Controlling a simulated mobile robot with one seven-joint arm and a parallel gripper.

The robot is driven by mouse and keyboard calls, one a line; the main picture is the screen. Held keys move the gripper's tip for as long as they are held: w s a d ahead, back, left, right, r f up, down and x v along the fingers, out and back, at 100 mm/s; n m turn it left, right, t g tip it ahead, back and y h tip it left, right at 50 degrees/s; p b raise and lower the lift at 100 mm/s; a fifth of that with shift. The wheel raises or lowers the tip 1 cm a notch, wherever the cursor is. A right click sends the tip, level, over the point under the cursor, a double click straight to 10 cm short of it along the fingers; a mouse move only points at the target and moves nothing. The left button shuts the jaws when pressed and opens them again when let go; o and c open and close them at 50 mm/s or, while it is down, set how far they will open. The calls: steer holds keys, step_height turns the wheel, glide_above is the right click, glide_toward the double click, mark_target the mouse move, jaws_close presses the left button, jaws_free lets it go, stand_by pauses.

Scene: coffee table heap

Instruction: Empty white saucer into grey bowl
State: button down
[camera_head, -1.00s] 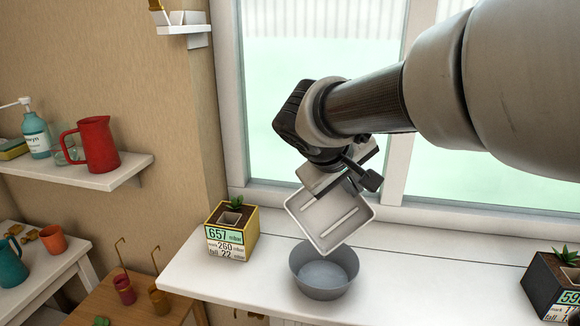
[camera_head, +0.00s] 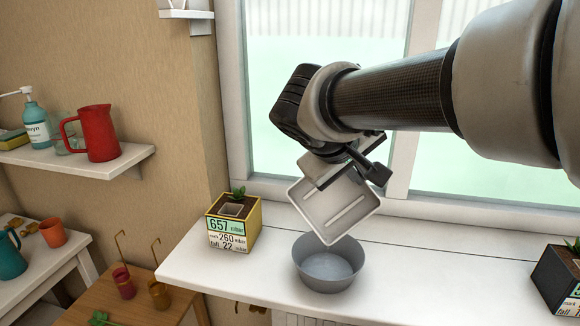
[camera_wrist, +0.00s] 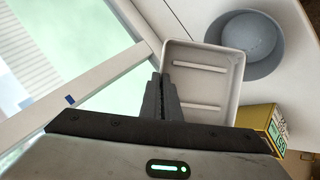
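The white saucer (camera_head: 333,207) is a square, shallow dish with two raised ribs. My gripper (camera_head: 352,166) is shut on its upper edge and holds it steeply tilted. In the wrist view the fingers (camera_wrist: 161,98) close on the near edge of the saucer (camera_wrist: 198,84), and no loose thing shows on its face. The grey bowl (camera_head: 328,283) stands upright on the white sill, just below the saucer's low corner. In the wrist view the bowl (camera_wrist: 243,40) is partly covered by the saucer, and the part of its inside that shows looks empty.
A yellow planter (camera_head: 233,222) with a small plant stands on the sill (camera_head: 420,285), left of the bowl. A dark planter (camera_head: 557,279) is at the far right. The window is close behind my gripper. The sill right of the bowl is clear.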

steer(key=shift+s+a+r+t+b, duration=0.15)
steer(key=shift+s+t+b, duration=0.3)
steer(key=shift+b, duration=1.15)
